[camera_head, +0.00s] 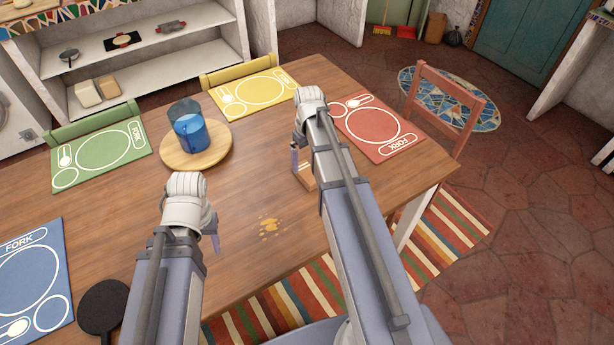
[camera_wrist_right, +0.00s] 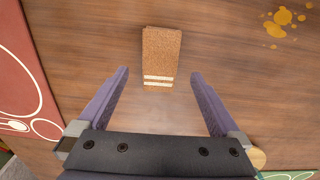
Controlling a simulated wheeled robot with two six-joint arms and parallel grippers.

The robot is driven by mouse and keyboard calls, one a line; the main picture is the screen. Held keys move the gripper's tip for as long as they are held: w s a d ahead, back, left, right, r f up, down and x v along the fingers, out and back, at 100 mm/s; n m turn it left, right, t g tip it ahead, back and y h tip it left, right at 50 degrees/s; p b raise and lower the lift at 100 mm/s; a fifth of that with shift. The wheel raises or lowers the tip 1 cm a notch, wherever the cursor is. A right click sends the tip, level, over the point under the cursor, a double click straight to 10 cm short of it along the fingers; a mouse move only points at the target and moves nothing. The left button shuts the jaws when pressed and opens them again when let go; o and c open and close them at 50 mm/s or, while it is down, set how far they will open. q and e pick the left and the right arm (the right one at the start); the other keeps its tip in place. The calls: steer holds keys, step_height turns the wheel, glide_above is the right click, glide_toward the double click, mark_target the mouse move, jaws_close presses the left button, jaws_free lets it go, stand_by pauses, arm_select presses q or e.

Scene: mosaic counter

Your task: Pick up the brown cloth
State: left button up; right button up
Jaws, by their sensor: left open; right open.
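The brown cloth (camera_wrist_right: 161,56) lies flat and folded on the wooden table in the right wrist view, with two white stripes near its lower end. In the head view only a part of it (camera_head: 304,172) shows beside my right arm, and the rest is hidden. My right gripper (camera_wrist_right: 160,82) is open above the table, its two purple fingers on either side of the cloth's striped end and apart from it. In the head view my right gripper (camera_head: 297,155) is mostly hidden by the arm. My left gripper (camera_head: 213,225) is over the table, open, its fingers partly hidden.
A yellow-brown spill (camera_head: 269,226) is on the table between my arms. A blue pitcher (camera_head: 190,130) stands on a round wooden board (camera_head: 219,151). Red (camera_head: 377,128), yellow (camera_head: 252,94), green (camera_head: 101,155) and blue (camera_head: 33,283) placemats lie around. A dark round object (camera_head: 102,306) is at the near left.

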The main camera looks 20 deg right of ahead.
mark_target(307, 171)
arm_select(q)
step_height(307, 171, down, 5)
steer(key=b, duration=0.4)
steer(key=shift+b, duration=0.35)
arm_select(e)
steer(key=f, duration=0.5)
steer(key=shift+w, duration=0.3)
steer(key=c, duration=1.4)
arm_select(q)
steer(key=shift+r, duration=0.15)
arm_select(e)
steer(key=shift+r, duration=0.1)
arm_select(q)
step_height(307, 171, up, 10)
steer(key=p, duration=1)
arm_select(e)
step_height(307, 171, up, 10)
steer(key=shift+f, duration=0.1)
